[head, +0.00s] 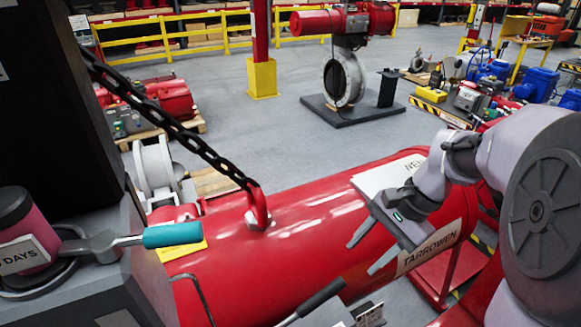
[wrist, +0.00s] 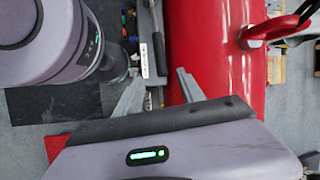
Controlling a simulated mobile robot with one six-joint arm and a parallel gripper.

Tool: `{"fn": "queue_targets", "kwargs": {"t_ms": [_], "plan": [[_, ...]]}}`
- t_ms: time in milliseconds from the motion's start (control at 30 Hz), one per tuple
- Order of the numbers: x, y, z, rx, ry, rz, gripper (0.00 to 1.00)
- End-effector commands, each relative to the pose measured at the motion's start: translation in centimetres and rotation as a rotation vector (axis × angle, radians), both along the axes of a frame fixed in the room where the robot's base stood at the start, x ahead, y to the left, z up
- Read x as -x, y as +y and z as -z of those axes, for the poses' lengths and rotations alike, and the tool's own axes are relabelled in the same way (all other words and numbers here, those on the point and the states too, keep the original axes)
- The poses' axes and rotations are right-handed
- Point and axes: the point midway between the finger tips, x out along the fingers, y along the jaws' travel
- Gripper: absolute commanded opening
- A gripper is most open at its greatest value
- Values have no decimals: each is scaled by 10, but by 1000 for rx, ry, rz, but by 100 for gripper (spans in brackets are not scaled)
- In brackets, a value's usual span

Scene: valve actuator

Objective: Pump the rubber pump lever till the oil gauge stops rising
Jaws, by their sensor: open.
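A lever with a black grip (head: 318,299) sticks up at a slant at the bottom of the head view, in front of the red cylinder (head: 290,235). A second lever with a teal grip (head: 172,235) is at the left, on a grey block. I cannot tell for sure which is the rubber pump lever. My gripper (head: 360,258) is open and empty, above and right of the black grip and apart from it. In the wrist view my gripper (wrist: 158,78) has a slim dark bar (wrist: 159,48) between and beyond its fingers. I cannot make out an oil gauge.
A black chain (head: 170,122) runs down to a red eye (head: 258,207) on the cylinder. A dark housing (head: 60,110) stands at the left. A small labelled part (head: 369,314) sits beside the black grip. The floor behind the cylinder is partly clear.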

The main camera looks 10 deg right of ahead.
Motion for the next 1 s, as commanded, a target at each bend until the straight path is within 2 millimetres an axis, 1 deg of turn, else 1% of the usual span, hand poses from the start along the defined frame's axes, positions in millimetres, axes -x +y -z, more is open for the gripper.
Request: {"fn": "queue_targets", "kwargs": {"t_ms": [33,133,267,367,500,700,833,1000], "plan": [[-3,-6,-7,-18,18,19,46],[-5,-9,-2,-32,30,33,46],[-5,-4,9,-33,31,30,46],[-5,6,30,-33,33,28,46],[-6,25,69,-32,33,26,46],[-8,49,117,-30,32,27,46],[-9,60,140,-30,32,28,46],[-10,68,155,-29,30,30,46]]}}
